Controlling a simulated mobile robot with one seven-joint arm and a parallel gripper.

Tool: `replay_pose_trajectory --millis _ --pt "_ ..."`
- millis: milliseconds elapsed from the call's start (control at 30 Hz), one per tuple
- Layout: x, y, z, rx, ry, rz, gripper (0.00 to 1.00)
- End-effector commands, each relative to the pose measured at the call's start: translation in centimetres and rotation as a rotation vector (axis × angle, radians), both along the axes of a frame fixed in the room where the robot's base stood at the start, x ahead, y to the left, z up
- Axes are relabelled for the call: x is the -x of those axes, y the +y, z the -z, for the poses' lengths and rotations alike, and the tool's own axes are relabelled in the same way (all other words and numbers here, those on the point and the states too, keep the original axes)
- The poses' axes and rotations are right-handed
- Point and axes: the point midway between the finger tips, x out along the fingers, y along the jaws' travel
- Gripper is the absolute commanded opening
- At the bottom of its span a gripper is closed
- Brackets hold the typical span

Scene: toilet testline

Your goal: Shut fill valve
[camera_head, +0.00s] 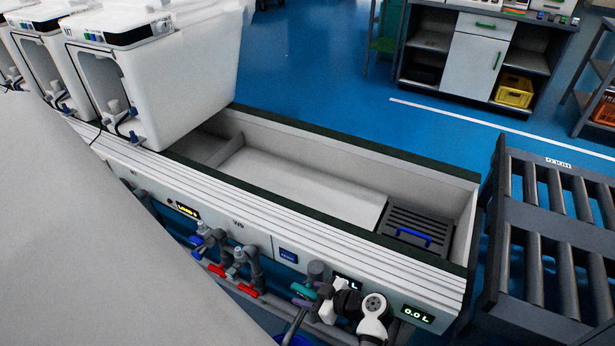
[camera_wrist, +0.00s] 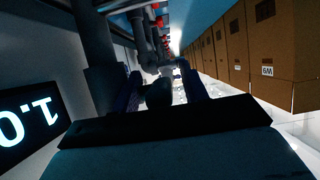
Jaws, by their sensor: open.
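A row of valves on grey pipes runs along the front of the white test line in the head view. A blue lever (camera_head: 196,240) and red levers (camera_head: 217,270) are at the left. A teal handle (camera_head: 303,290) is farther right; I cannot tell which is the fill valve. My gripper (camera_head: 326,292) is just right of the teal handle, partly hidden by my white wrist. In the wrist view my gripper (camera_wrist: 160,86) is open. A dark rounded part (camera_wrist: 159,95) shows between its fingers; contact cannot be told.
A lit display (camera_head: 417,314) reads 0.0 L right of my wrist. Another display (camera_wrist: 28,122) is close at the left of the wrist view. The open trough (camera_head: 300,180) lies behind the panel, white tanks (camera_head: 170,75) at left, a roller rack (camera_head: 550,230) at right.

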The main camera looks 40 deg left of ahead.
Motion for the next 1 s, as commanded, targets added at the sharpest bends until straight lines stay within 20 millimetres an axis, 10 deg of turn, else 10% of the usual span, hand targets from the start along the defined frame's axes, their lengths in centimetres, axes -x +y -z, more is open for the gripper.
replay_pose_trajectory --millis 333,1000 --pt "-0.4 -1.2 -0.5 0.0 0.0 0.003 0.44" --pt "-2.9 -11.8 -5.8 0.0 0.0 0.001 0.44"
